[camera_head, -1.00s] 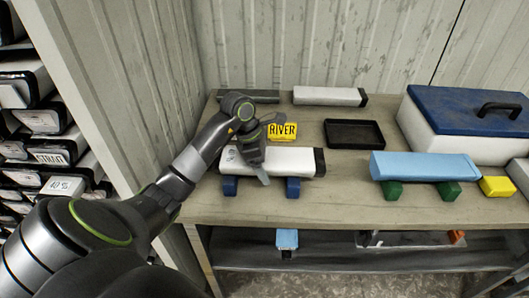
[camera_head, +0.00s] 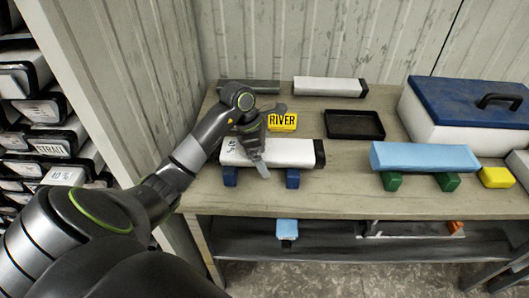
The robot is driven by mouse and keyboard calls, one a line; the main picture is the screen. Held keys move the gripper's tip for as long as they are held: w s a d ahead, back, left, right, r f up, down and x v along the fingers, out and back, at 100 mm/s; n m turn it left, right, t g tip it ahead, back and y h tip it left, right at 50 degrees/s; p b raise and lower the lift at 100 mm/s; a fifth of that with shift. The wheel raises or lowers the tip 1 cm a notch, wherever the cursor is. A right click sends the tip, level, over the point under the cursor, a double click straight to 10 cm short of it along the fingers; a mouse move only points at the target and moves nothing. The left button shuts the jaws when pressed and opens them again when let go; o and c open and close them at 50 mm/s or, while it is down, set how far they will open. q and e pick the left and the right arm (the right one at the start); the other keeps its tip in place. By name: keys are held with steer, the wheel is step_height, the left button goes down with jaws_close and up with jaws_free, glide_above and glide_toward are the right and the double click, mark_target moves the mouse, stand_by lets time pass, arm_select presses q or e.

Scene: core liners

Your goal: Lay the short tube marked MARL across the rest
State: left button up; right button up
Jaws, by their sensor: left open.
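A white tube (camera_head: 290,152) with a black right end lies level across the two blue blocks of a rest, the left block (camera_head: 230,177) and the right block (camera_head: 292,178). A small dark marking shows near its left end; I cannot read it as MARL. My left gripper (camera_head: 262,136) is open over the left half of this tube. One finger hangs in front of the tube and the other shows behind it, hiding part of the tube. My right gripper is not in view.
A yellow RIVER block (camera_head: 283,122) stands just behind the tube. A black tray (camera_head: 354,124), another white tube (camera_head: 329,87) and a grey bar (camera_head: 248,87) lie behind. A light blue tube (camera_head: 424,157) sits on green blocks at right, near a blue-lidded box (camera_head: 463,107).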

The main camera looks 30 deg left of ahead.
arm_select(q)
steer(key=p+v, duration=0.3)
steer(key=v, duration=0.4)
steer(key=shift+r, duration=0.25)
steer(key=shift+s+f, duration=0.1)
